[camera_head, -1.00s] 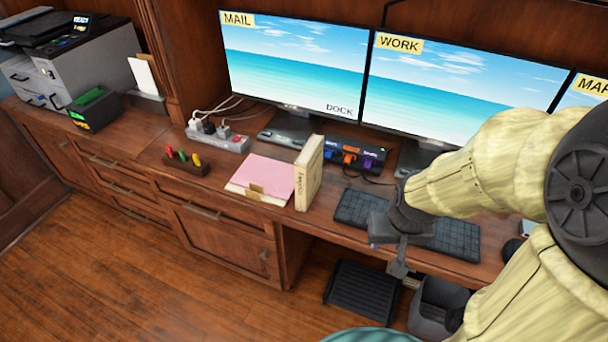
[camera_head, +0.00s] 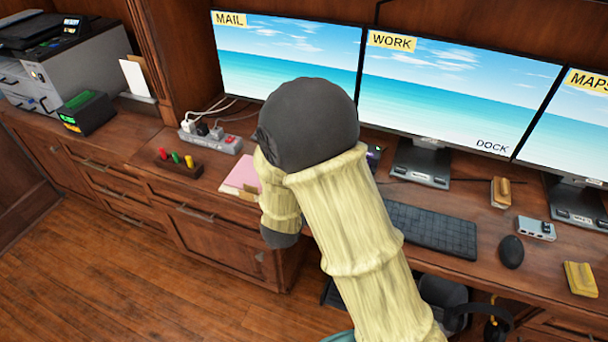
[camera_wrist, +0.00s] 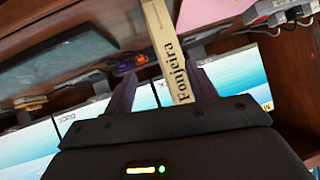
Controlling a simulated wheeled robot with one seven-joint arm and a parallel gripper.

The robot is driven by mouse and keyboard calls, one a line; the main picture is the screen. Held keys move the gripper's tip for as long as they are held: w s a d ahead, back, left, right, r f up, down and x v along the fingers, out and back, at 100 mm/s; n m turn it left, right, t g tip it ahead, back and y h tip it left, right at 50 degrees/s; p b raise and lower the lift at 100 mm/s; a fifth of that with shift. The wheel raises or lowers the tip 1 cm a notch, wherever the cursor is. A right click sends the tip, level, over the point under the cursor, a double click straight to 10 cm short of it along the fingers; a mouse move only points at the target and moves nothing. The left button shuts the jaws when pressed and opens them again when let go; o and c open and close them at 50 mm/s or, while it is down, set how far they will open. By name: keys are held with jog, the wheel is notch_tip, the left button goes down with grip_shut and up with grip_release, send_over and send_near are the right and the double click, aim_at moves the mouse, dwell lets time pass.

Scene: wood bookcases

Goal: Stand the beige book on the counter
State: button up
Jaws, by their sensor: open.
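The beige book (camera_wrist: 168,45) shows its lettered spine in the wrist view. It lies between the two spread fingers of my gripper (camera_wrist: 163,75), with gaps visible at its sides. My gripper is open. Whether the book's foot rests on the counter (camera_head: 130,150) cannot be seen now.
A pink folder (camera_head: 240,174) lies on the counter, partly behind my arm. The keyboard (camera_head: 432,230), mouse (camera_head: 510,251) and a small hub (camera_head: 535,228) are to the right. Monitors (camera_head: 455,85) line the back. A pen block (camera_head: 180,164) and power strip (camera_head: 210,138) are left.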

jog(key=s+a+f+t+h, duration=0.1)
jog(key=s+a+t+h, duration=0.3)
jog(key=s+a+t, duration=0.1)
jog(key=shift+s+a+t+h, duration=0.3)
jog(key=shift+s+t, duration=0.05)
jog(key=shift+t, duration=0.05)
jog(key=p+x, duration=0.1)
jog(key=x, duration=1.1)
jog(key=shift+w, duration=0.15)
jog(key=shift+d+f, duration=0.1)
jog(key=p+x, duration=0.1)
jog(key=x, duration=0.4)
jog(key=shift+d+f, duration=0.1)
jog(key=shift+d, duration=0.05)
